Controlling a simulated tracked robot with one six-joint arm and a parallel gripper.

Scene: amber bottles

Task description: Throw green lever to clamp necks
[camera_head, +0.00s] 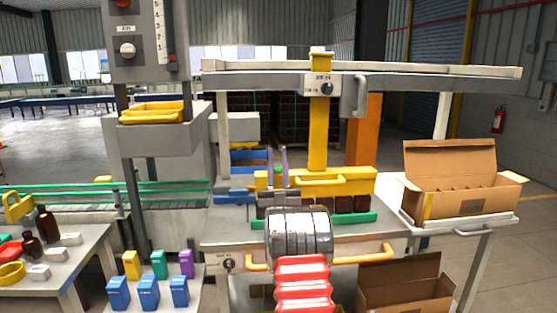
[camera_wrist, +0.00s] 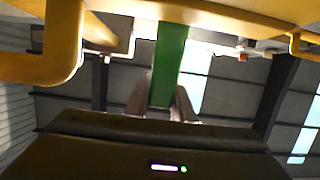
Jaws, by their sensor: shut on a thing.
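The green lever (camera_wrist: 170,62) shows in the wrist view as a flat green bar running up from between my two fingers. My gripper (camera_wrist: 161,100) is shut on it. Dark amber bottles (camera_head: 342,204) stand in a row under the yellow head, behind a green strip (camera_head: 345,222). Their necks are hidden by the head, and my arm covers the left end of the row.
A yellow post (camera_head: 319,135) rises from the head to a grey crossbeam (camera_head: 400,85). An open carton (camera_head: 462,185) stands on a side table at right, another (camera_head: 400,285) at lower front. Bottles and small boxes cover the left table (camera_head: 75,265). Yellow bars lie close above my gripper.

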